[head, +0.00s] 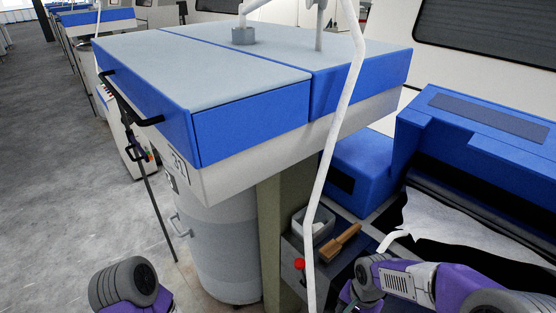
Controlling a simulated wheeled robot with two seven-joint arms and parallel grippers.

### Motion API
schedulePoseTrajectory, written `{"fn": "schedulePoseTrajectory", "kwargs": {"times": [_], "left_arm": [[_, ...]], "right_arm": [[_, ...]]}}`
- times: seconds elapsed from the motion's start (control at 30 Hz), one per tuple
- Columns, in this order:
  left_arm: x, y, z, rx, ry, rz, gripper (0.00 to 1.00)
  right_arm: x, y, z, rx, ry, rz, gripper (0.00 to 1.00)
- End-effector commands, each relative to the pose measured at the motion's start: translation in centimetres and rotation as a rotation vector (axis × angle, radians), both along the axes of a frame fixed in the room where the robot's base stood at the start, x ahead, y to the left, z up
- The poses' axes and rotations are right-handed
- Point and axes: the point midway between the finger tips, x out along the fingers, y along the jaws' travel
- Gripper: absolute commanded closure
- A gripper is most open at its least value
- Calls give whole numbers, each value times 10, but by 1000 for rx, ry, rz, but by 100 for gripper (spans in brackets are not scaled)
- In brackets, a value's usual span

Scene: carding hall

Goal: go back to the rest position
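Only part of my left arm shows, a purple and grey joint at the bottom left edge, over the floor. My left gripper is outside the picture. My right arm comes in at the bottom right, and its purple and grey links bend down out of the frame beside a small dark shelf (333,262). My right gripper is not visible either. I cannot see whether either hand holds anything.
A blue and grey machine cabinet (205,65) fills the middle, with a grey can (222,250) under it. A white pipe (340,120) runs down in front. A wooden-handled brush (340,243) and a grey box (316,222) sit near my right arm. Blue machinery (440,130) stands right. The left aisle floor (60,160) is clear.

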Motion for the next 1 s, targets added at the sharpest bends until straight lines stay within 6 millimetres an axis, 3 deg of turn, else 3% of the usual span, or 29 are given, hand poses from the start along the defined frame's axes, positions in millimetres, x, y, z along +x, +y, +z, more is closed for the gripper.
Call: {"fn": "schedulePoseTrajectory", "kwargs": {"times": [0.27, 0.4, 0.5, 0.7, 1.0], "left_arm": [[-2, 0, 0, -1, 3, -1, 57], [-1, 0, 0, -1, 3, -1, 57], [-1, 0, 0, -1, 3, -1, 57], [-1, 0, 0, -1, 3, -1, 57], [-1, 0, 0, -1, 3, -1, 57]], "right_arm": [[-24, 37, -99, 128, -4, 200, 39], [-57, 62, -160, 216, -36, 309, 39], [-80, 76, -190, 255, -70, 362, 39], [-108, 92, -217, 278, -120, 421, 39], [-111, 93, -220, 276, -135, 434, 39]]}}
